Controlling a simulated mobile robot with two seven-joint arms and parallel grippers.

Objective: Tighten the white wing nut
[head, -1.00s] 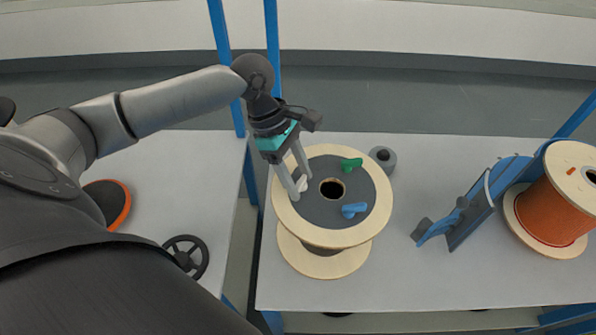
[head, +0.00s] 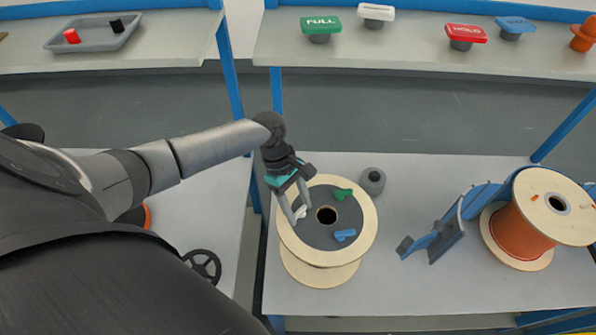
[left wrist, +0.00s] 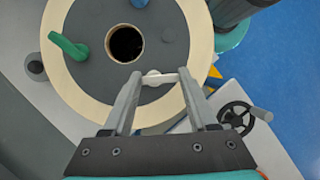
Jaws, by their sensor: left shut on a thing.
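The white wing nut (head: 301,212) is on the dark grey disc at the left of the top face of a wooden spool (head: 350,252). My left gripper (head: 298,216) reaches down from above and is shut on the wing nut. In the left wrist view, the white wing nut (left wrist: 158,78) lies crosswise between the two fingertips (left wrist: 160,76). A green wing nut (head: 342,193) and a blue wing nut (head: 345,235) sit on the same disc around the dark centre hole (head: 326,215). My right gripper is not in view.
A grey round part (head: 372,181) stands just behind the spool. A blue bracket (head: 440,240) and an orange cable reel (head: 525,225) are to the right. A black handwheel (head: 203,265) is at left. Signs, including a green one (head: 321,26), line the back shelf.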

